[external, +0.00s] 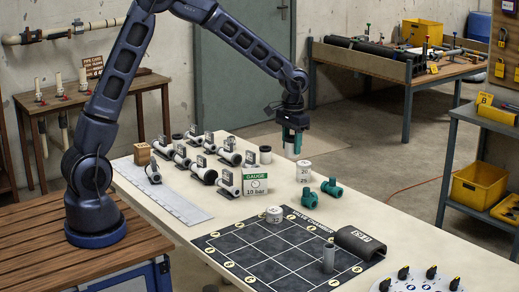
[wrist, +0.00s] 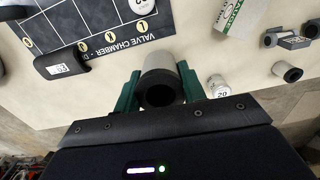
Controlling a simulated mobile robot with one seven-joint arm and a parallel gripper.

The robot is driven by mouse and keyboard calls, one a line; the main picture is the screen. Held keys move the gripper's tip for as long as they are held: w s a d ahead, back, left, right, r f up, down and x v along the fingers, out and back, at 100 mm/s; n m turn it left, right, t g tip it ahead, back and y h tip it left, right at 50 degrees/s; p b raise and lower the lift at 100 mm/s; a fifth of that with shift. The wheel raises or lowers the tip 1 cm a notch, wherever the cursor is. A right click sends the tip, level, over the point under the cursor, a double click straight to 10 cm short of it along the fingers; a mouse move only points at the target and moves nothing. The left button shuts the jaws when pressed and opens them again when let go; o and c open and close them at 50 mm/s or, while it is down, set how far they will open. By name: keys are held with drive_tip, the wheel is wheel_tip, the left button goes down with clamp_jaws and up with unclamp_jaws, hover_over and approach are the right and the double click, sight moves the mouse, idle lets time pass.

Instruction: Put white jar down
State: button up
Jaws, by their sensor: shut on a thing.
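My gripper (external: 291,133) is shut on a pale grey hollow cylinder (external: 291,151), held upright near the table's far edge. In the wrist view my gripper (wrist: 160,92) has a green finger on each side of the cylinder (wrist: 158,68), whose near end shows a dark round opening. I cannot tell whether this is the white jar. A white jar (external: 303,173) marked 20 stands on the table just below and right of it; it also shows in the wrist view (wrist: 218,88). Another white jar (external: 273,215) stands at the edge of the black valve chamber mat (external: 240,259).
Two green fittings (external: 331,188) lie right of the marked jar. A gauge card (external: 256,187) and several grey pipe fittings (external: 205,174) stand to the left. A short dark-topped cylinder (external: 265,157) stands nearby.

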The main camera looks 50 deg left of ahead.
drive_tip(key=s+d+m, duration=0.4)
drive_tip(key=s+d, duration=0.2)
drive_tip(key=d, duration=0.5)
drive_tip(key=m, duration=0.4)
hover_over(303, 248)
wheel_tip(303, 248, down, 19)
drive_tip(key=shift+f, duration=0.1)
drive_tip(key=o, duration=1)
